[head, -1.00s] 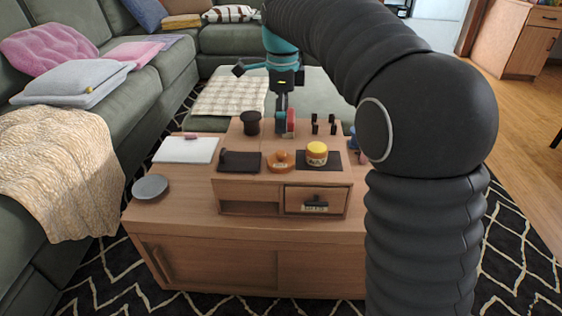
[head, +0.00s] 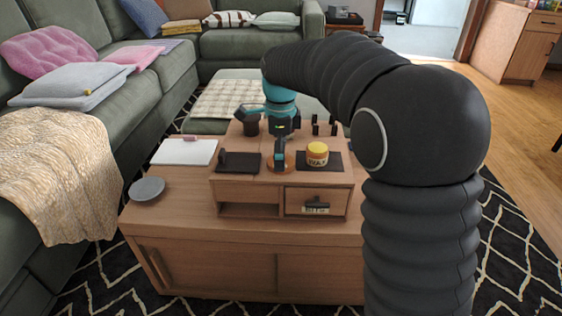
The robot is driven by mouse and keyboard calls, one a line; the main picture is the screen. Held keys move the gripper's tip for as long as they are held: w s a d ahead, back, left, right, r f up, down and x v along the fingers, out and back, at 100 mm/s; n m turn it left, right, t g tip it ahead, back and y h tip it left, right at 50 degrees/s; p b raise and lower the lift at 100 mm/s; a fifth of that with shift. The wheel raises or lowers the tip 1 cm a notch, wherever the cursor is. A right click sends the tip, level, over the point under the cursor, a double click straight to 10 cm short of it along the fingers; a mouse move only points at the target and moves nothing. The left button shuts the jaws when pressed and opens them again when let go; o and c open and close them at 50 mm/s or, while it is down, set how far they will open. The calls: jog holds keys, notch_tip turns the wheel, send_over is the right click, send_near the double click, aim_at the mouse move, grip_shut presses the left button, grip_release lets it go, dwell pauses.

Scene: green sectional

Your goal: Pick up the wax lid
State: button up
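The wax jar (head: 317,159) stands upright on a dark mat at the right of the raised wooden organizer, with lettering on its side. Its yellow top, which looks like the wax lid (head: 317,148), sits on the jar. My gripper (head: 280,165) points down over the round orange-brown wooden piece (head: 287,168), just left of the jar. It covers most of that piece, and contact cannot be told. My gripper is apart from the yellow lid. Its fingers look narrow and dark from here, and their opening is unclear.
A dark mat with a small black block (head: 238,162) lies left of my gripper. A dark spool-like object (head: 250,125) and several black pegs stand behind. A grey dish (head: 147,189) and a white pad (head: 185,152) lie on the left. The table's (head: 180,225) front left is clear.

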jog(key=shift+c, duration=0.3)
jog(key=c, duration=1.5)
jog(key=shift+c, duration=0.2)
jog(key=shift+s+f, duration=0.1)
jog(key=shift+f, duration=0.1)
jog(key=shift+r, duration=0.15)
